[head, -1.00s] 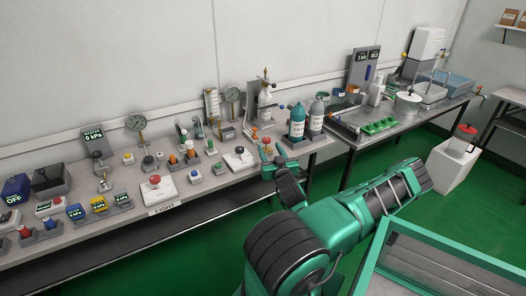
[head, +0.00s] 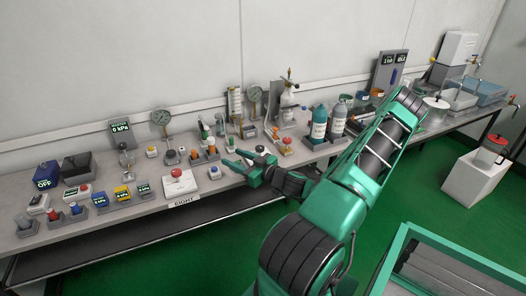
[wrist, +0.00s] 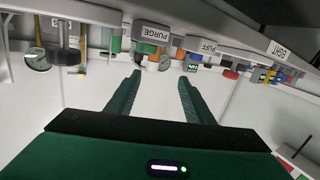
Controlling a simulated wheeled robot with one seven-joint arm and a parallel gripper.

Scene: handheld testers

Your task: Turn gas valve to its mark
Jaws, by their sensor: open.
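My gripper (head: 233,157) is open and empty, reaching over the front of the bench with its fingers pointing left and back. In the wrist view its two green fingers (wrist: 159,78) stand apart with nothing between them. I cannot tell for sure which fitting is the gas valve. A round dial gauge (head: 160,118) stands at the back of the bench, left of my gripper, and a second gauge (head: 254,94) stands further right. A small clear-and-metal fitting (head: 127,160) stands below the "0 kPa" display (head: 121,129). No mark is readable.
The bench (head: 110,222) is crowded with testers. A red button on a white box (head: 178,182) sits left of my gripper, and a red knob (head: 287,140) to its right. Upside-down PURGE (wrist: 151,34) and PUFF (wrist: 208,46) labels show in the wrist view. Bottles (head: 319,122) stand further right.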

